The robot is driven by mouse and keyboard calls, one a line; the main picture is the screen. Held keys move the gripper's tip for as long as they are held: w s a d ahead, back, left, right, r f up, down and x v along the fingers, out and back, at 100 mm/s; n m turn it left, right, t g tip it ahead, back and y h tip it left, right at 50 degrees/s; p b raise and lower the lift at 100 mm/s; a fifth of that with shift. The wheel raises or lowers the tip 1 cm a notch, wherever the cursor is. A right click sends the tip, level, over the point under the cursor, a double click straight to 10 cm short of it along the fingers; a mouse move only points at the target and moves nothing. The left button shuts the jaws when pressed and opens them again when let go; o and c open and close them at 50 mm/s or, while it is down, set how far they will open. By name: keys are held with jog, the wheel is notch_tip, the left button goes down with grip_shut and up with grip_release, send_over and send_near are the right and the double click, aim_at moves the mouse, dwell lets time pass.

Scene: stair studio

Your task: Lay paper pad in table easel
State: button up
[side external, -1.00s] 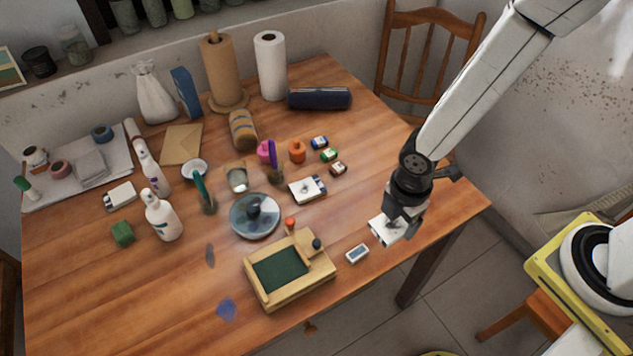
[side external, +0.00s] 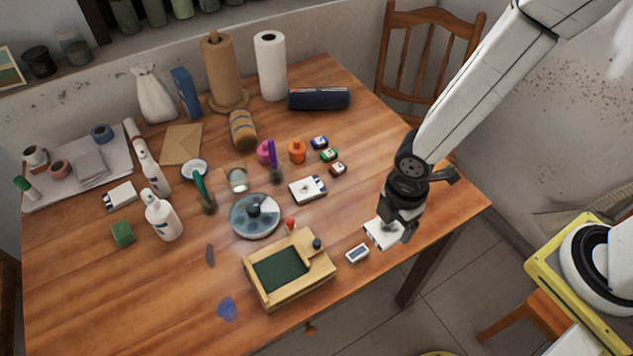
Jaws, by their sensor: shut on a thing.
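The table easel (side external: 249,288) is a light wooden frame with a dark green panel, near the table's front edge. My gripper (side external: 397,229) is to the right of the easel, pointing down near the table's right front edge. It is shut on the white paper pad (side external: 379,234), which sticks out to the left from the fingers. The rest of the pad is hidden by the gripper. The pad is apart from the easel. Its exact height over the table is hard to tell.
A small white and dark block (side external: 357,253) lies between pad and easel. A round glass lid-like disc (side external: 254,216) and a small orange-topped item (side external: 290,224) are just behind the easel. Bottles, jars and rolls crowd the back.

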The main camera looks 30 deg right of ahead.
jog(key=s+a+r, duration=0.3)
jog(key=a+r, duration=0.1)
jog(key=a, duration=0.7)
jog(key=shift+s+a, duration=0.15)
jog(key=shift+a, duration=0.05)
jog(key=shift+f, duration=0.1)
jog(key=shift+w+a+f, duration=1.4)
jog(key=shift+w+f, duration=0.15)
jog(key=shift+w, duration=0.2)
jog(key=shift+w+a+f, duration=1.35)
jog(key=shift+w+f, duration=0.2)
jog(key=shift+w, duration=0.25)
jog(key=shift+w+a+f, duration=1.4)
jog(key=shift+w+f, duration=0.15)
jog(key=shift+w, duration=0.2)
